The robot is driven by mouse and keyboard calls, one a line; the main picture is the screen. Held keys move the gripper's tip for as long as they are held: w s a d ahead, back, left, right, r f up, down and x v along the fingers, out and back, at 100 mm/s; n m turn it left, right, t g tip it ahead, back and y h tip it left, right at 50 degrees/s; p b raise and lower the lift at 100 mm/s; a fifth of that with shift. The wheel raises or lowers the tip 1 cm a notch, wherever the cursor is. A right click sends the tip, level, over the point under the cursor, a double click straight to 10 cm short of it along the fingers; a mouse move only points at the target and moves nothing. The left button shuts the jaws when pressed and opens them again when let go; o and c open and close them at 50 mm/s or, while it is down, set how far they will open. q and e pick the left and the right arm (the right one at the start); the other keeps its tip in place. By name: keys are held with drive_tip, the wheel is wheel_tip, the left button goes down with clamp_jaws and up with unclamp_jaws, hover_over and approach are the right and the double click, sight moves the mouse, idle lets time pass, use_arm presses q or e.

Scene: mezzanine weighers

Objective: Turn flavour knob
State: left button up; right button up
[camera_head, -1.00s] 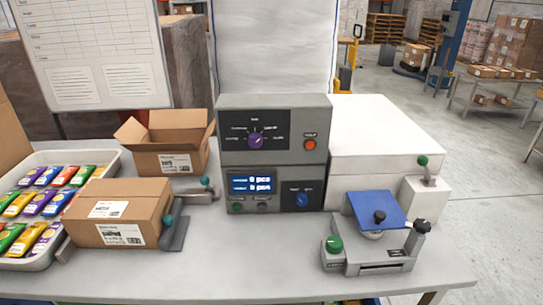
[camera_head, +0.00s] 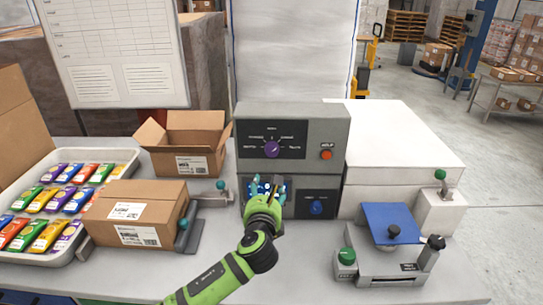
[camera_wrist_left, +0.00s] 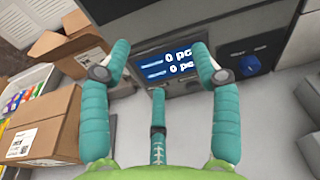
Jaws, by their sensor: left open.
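The flavour knob (camera_head: 271,149) is a purple dial on a dark panel with printed labels, on the upper part of the grey control box (camera_head: 335,128). My left gripper (camera_head: 265,186) is green with teal fingers and is in front of the box's display, below the purple knob. Its fingers are spread and empty in the left wrist view (camera_wrist_left: 160,70), facing the lit screen (camera_wrist_left: 168,64) that reads "0 pc". The purple knob does not show in the left wrist view. A blue knob (camera_head: 316,207) is at the lower right of the box; it also shows in the left wrist view (camera_wrist_left: 249,65). My right gripper is not in view.
A red button (camera_head: 326,155) is right of the purple knob. An open carton (camera_head: 187,162) and a closed carton (camera_head: 137,201) stand left, beside a tray (camera_head: 118,157) of colourful packets. A device with a blue plate (camera_head: 392,222) stands right.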

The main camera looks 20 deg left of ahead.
sight(271, 153)
use_arm(q)
drive_tip(key=shift+w+a+r+m+t+p, duration=0.25)
drive_tip(key=shift+w+r+m, duration=0.5)
drive_tip(key=shift+w, duration=0.8)
drive_tip(key=shift+w+a+r+m+t+p, duration=0.25)
drive_tip(key=shift+w+r+m, duration=0.35)
drive_tip(key=shift+w+r, duration=0.7)
drive_tip(key=shift+w+a+r+m+t+p, duration=0.25)
drive_tip(key=shift+w+r+m, duration=0.35)
drive_tip(key=shift+w, duration=1.2)
drive_tip(key=shift+f, duration=0.1)
drive_tip(key=c, duration=1.2)
